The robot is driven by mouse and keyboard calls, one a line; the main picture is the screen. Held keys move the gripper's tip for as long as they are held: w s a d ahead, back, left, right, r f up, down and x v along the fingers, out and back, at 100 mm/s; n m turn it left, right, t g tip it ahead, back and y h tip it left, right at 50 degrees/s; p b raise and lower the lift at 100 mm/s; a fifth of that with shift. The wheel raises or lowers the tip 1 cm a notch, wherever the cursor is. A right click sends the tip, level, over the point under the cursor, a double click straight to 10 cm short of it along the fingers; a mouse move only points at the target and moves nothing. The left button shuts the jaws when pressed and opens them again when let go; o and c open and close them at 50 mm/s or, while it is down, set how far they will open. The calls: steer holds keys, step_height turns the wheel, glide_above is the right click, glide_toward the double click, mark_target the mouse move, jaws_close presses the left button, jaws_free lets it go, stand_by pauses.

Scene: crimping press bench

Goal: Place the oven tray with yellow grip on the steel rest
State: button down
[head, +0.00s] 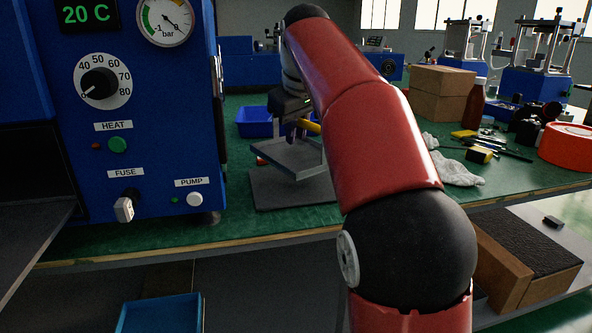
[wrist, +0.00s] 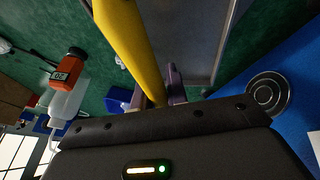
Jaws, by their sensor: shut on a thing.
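The oven tray (head: 283,158) is a flat grey plate with a yellow grip (head: 313,127). My gripper (head: 297,130) is shut on the yellow grip, partly hidden behind my arm. In the wrist view the yellow grip (wrist: 133,42) runs up from between the purple fingers (wrist: 162,90), with the grey tray (wrist: 195,40) beside it. A dark grey flat plate, which looks like the steel rest (head: 285,192), lies on the green bench. The tray appears above it, with a gap between them at the front. My arm hides the right side of both.
The blue press housing (head: 150,160) with dials stands close on the left. A blue bin (head: 254,121) sits behind the tray. The bench's front edge is near.

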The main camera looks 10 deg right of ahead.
mark_target(296, 153)
steer(key=shift+f+b, duration=2.5)
steer(key=shift+f, duration=0.2)
steer(key=shift+r, duration=0.15)
steer(key=c, duration=1.4)
jaws_free()
